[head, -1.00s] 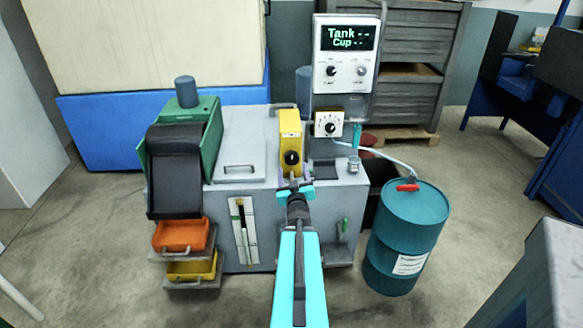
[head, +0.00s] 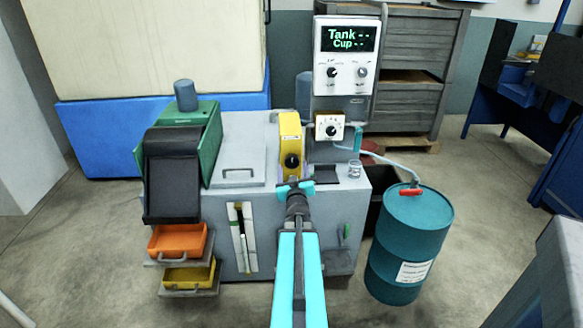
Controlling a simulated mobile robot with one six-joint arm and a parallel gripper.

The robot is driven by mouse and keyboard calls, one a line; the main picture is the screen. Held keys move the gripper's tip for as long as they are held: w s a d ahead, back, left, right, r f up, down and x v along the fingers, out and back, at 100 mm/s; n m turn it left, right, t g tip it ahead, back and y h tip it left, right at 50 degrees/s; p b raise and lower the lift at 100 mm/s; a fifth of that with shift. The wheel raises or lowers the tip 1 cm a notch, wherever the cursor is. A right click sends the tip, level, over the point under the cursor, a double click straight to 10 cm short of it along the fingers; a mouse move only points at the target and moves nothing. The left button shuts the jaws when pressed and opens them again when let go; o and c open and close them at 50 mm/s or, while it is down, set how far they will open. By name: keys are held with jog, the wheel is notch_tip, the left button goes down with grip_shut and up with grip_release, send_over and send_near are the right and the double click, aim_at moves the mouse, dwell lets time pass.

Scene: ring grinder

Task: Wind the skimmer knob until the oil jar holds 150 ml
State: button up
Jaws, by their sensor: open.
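The yellow skimmer housing (head: 289,128) stands on top of the grey tank, with the black skimmer knob (head: 292,161) on its front face. My gripper (head: 295,187), with cyan fingers, is open just below the knob in the picture. It looks empty, and a gap shows between it and the knob. A small clear jar (head: 355,169) stands on the tank's right end. I cannot tell whether it is the oil jar or how much it holds. My gripper hides the area under the skimmer.
A panel (head: 345,38) reads "Tank --" and "Cup --". A white dial box (head: 329,128) sits below it. A teal drum (head: 409,235) with a hose stands at the right. Orange (head: 178,240) and yellow (head: 189,272) drawers stick out at the left. The grey tank (head: 285,235) fills the centre.

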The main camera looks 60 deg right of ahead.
aim_at(292, 163)
jog(key=shift+x, duration=1.7)
